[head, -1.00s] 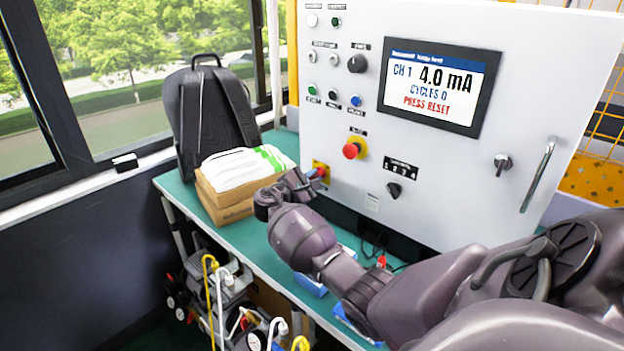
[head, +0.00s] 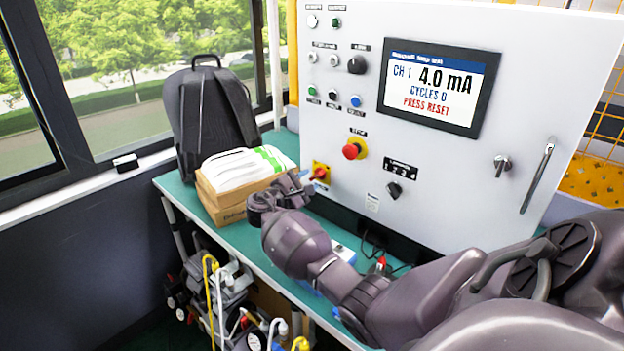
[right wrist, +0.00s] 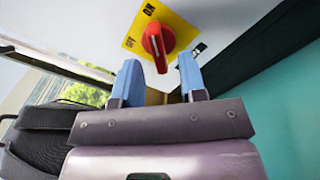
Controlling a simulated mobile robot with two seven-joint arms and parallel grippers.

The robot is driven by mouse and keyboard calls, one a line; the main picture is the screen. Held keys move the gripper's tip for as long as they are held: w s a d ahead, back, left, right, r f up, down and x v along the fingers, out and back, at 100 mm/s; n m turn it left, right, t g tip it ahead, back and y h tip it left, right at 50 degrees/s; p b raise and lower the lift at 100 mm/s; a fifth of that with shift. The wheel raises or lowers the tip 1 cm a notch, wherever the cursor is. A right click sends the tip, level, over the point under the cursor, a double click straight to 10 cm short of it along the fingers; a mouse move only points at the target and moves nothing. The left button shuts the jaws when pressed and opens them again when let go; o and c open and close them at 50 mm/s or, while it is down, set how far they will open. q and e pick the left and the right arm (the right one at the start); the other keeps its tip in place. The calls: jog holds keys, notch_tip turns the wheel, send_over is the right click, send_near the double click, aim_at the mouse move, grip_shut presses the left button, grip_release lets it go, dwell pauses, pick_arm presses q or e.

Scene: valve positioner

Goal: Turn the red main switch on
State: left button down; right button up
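The red main switch (head: 319,173) sits on a yellow plate low on the left of the white panel. In the right wrist view, the red handle (right wrist: 155,45) lies in line with the ON mark, and the OFF mark is off to its left. My right gripper (head: 303,188) is just in front of the switch, slightly lower left in the head view. Its two blue fingers (right wrist: 161,68) are apart and empty, with the handle's near end showing between the tips. I cannot tell the exact gap; no contact shows. My left gripper is not in view.
The panel carries a red stop button (head: 351,151), a rotary selector (head: 394,189) and a screen (head: 438,86) reading 4.0 mA, PRESS RESET. Cardboard boxes (head: 225,212) with a white package and a backpack (head: 207,115) stand left of the gripper on the green bench.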

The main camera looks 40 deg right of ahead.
jog(key=a, duration=0.8)
jog(key=shift+s+a, duration=0.3)
jog(key=shift+s, duration=0.05)
